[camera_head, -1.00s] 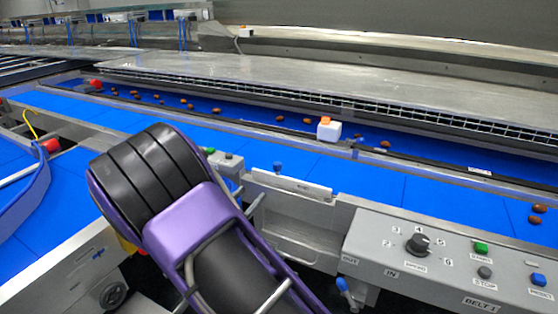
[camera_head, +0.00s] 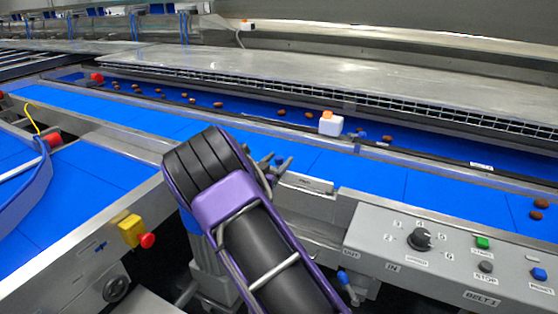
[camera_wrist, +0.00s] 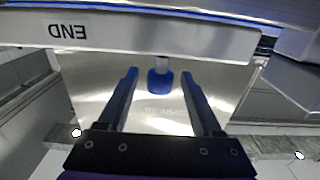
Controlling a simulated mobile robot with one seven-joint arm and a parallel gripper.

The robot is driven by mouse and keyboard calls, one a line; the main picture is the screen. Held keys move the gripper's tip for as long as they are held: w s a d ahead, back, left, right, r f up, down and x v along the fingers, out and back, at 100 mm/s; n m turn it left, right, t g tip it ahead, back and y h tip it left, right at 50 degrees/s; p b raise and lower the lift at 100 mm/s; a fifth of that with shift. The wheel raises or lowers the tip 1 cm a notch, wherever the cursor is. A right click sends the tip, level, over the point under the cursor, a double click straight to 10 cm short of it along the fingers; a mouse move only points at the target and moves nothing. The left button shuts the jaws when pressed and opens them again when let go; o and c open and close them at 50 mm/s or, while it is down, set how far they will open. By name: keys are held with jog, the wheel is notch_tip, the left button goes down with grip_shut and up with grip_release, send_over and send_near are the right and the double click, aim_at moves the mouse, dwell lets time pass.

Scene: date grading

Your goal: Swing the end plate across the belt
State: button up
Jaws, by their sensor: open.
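A pale bar lettered END (camera_wrist: 150,35), which looks like the end plate, crosses the top of the wrist view, its lettering upside down. In the head view the light plate (camera_head: 308,184) lies along the near edge of the blue belt (camera_head: 365,180). A blue knob (camera_wrist: 160,82) on a pale stem shows between the fingers of my gripper (camera_wrist: 160,72), with a gap on each side. My gripper is open and empty. In the head view my gripper (camera_head: 272,166) is at the plate's left end, partly hidden by my wrist.
A control box (camera_head: 450,245) with a dial and buttons stands at the right. A yellow box with a red button (camera_head: 130,231) is on the left conveyor's side. Several dates lie on the far belt. A white block with an orange top (camera_head: 331,123) stands beyond the near belt.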

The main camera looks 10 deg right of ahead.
jog(key=shift+w+d, duration=0.15)
jog(key=shift+w, duration=0.05)
grip_shut()
dwell(0.3)
dwell(1.1)
